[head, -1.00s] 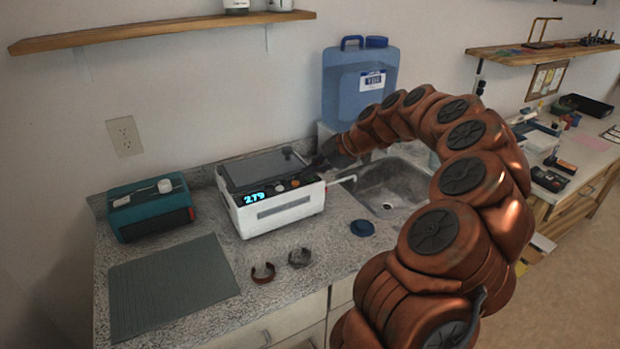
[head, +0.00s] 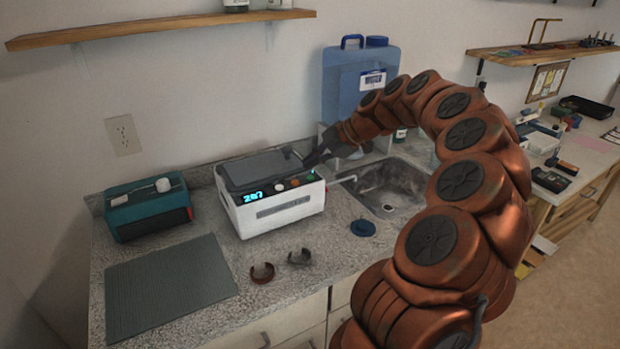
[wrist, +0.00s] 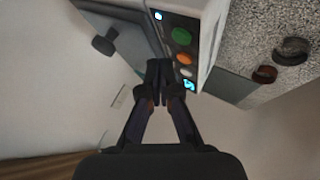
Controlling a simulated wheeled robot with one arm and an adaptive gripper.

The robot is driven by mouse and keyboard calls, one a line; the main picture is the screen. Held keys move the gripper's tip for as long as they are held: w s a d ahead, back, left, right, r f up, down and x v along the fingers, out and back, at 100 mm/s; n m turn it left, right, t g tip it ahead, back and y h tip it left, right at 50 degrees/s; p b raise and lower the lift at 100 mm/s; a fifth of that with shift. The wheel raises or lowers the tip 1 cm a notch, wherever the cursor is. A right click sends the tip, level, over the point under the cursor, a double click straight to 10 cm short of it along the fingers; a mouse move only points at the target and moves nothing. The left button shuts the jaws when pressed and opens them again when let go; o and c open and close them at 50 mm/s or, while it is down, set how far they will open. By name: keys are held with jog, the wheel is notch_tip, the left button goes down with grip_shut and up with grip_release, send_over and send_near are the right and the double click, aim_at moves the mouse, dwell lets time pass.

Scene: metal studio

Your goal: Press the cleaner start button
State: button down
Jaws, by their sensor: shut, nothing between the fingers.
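The cleaner (head: 283,222) is a white box with a dark lid (head: 257,170) on the counter. Its sloped front panel has a lit blue display (head: 253,197) and white, orange and green buttons. The green button (head: 309,178) is at the right end in the head view. In the wrist view I see the green button (wrist: 181,36), orange button (wrist: 184,60), white button (wrist: 187,73) and display (wrist: 189,85). My gripper (head: 308,163) is shut and empty, just behind and above the panel's right end. In the wrist view, its fingertips (wrist: 158,68) appear beside the buttons, covering none of them.
A sink (head: 385,188) lies right of the cleaner, with a blue water jug (head: 350,85) behind. A teal box (head: 148,208) and a grey mat (head: 172,287) are at left.

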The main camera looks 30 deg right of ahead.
aim_at(312, 178)
jog(key=shift+d+r+b, duration=0.1)
jog(key=shift+r+b, duration=0.3)
jog(key=shift+r, duration=1.9)
jog(key=s+a+r+m+g, duration=0.1)
jog(key=s+a+r+g, duration=0.15)
jog(key=a, duration=1.05)
jog(key=s+a+f+m+g+h, duration=0.1)
jog(key=s+a+f+m+g, duration=0.25)
jog(key=s+a, duration=0.8)
jog(key=s+f+m+g+h, duration=0.1)
jog(key=s+f+m, duration=0.3)
jog(key=s, duration=0.3)
jog(key=s+f+m+g+h+p, duration=0.1)
jog(key=s+f+m+h, duration=0.1)
jog(key=s, duration=0.6)
jog(key=s+f+m+g+h, duration=0.1)
jog(key=s+f+m, duration=0.4)
jog(key=s, duration=0.3)
jog(key=shift+s+f+m+h+p, duration=0.15)
jog(key=shift+f+m+h+p, duration=0.2)
jog(key=shift+m, duration=0.1)
